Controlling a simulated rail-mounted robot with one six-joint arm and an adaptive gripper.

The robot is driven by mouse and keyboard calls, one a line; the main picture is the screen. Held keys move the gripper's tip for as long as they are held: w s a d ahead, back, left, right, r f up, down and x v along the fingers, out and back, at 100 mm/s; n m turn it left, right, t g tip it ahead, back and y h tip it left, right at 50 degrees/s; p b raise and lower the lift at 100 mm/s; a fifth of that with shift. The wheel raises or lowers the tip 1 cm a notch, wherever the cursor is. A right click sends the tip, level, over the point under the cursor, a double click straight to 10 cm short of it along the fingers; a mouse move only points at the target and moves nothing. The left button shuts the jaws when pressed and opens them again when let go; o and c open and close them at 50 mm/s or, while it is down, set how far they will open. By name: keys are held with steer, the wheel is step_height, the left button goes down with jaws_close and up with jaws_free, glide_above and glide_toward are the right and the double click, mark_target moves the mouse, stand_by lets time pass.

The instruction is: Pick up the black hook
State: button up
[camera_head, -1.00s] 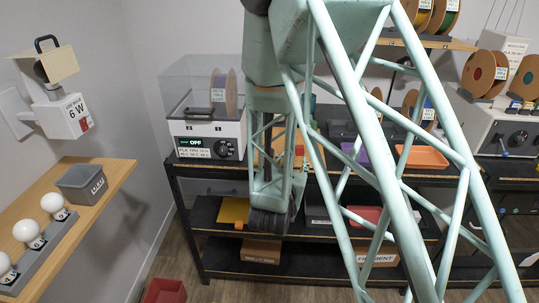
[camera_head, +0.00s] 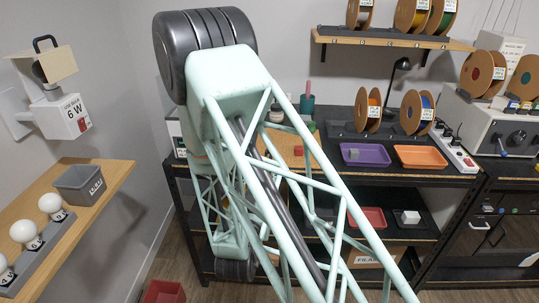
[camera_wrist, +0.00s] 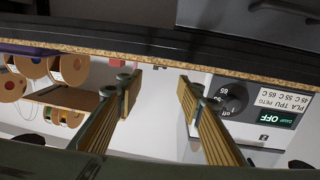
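I cannot pick out a black hook in either view. My gripper (camera_wrist: 157,81) shows in the wrist view with its two ribbed fingers spread apart and nothing between them. In the head view its fingers cannot be made out behind my arm. The wrist picture is upside down. A filament dryer (camera_wrist: 262,104) with an "OFF" display is beyond the right finger, and a workbench edge (camera_wrist: 150,57) crosses above the fingertips.
A purple tray (camera_head: 352,160) and an orange tray (camera_head: 436,164) lie on the bench, with filament spools (camera_head: 416,112) behind them. A lower shelf holds a red tray (camera_head: 352,216) and a white cube (camera_head: 410,217). A wooden side shelf (camera_head: 108,185) is at left.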

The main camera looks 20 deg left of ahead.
steer(key=shift+w+a+b, duration=0.15)
steer(key=shift+w+a, duration=0.1)
steer(key=shift+w, duration=1.1)
steer(key=shift+w+a+b, duration=0.1)
steer(key=shift+w+a, duration=0.1)
steer(key=shift+w, duration=1.2)
steer(key=shift+w+a+b, duration=0.15)
steer(key=shift+w+a, duration=0.1)
steer(key=shift+w, duration=1.1)
steer(key=shift+w+a+b, duration=0.15)
steer(key=shift+w+a, duration=0.1)
steer(key=shift+w, duration=1.1)
steer(key=shift+w+a+b, duration=0.15)
steer(key=shift+w+a, duration=0.05)
steer(key=shift+w, duration=1.15)
steer(key=shift+c, duration=0.2)
steer(key=c, duration=0.7)
